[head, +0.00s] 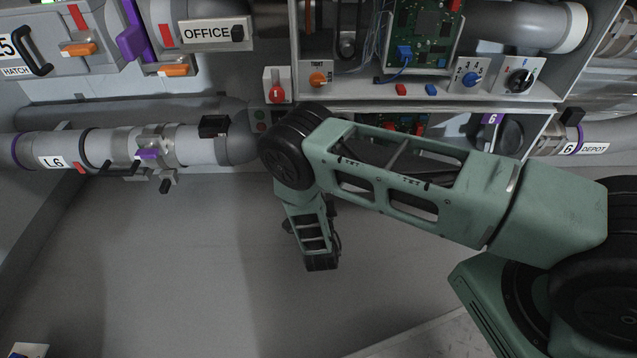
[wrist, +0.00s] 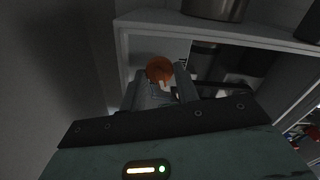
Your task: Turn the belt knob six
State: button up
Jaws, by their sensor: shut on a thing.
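In the wrist view, a round orange knob (wrist: 157,66) sits on a pale plate inside a grey frame. My gripper (wrist: 160,80) is at this knob, with its two grey fingers on either side of its lower part and closed on it. A small pale mark shows at the knob's lower edge. Any label naming the knob cannot be read here. In the head view my green arm hides this spot, and my gripper cannot be made out. A purple 6 label (head: 491,119) shows on the lower cabinet to the right.
Above the arm, a panel holds an orange TIGHT knob (head: 318,79), a blue knob (head: 472,78), a black dial (head: 519,80) and a red switch (head: 277,90). The L6 tube (head: 110,149) runs at left. A shelf edge (wrist: 225,29) overhangs the knob. Below is bare grey surface.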

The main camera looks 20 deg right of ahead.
jog(key=shift+m+p, duration=1.1)
jog(key=shift+m, duration=0.6)
jog(key=shift+f, duration=0.1)
jog(key=o, duration=0.7)
